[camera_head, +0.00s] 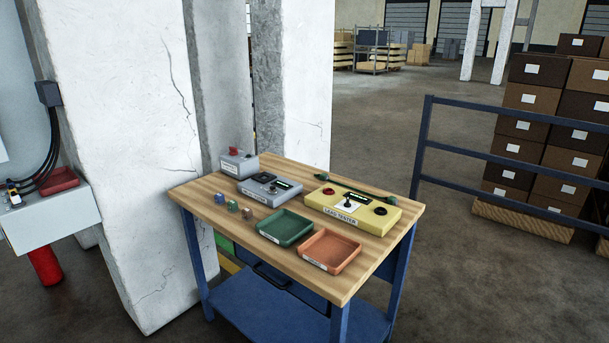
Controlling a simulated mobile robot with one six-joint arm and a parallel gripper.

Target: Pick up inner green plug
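Separately, a small greenish piece (232,206) stands in a short row between a bluish one (220,198) and a brownish one (246,213). All are too small to tell which one is the inner green plug. My gripper is not in view.
A green tray (284,240) and an orange tray (350,265) lie at the trolley's front. A grey meter (259,196) and a grey box with a red button (239,164) stand behind. A white pillar (125,150) is close on the left, a blue railing (480,146) right.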

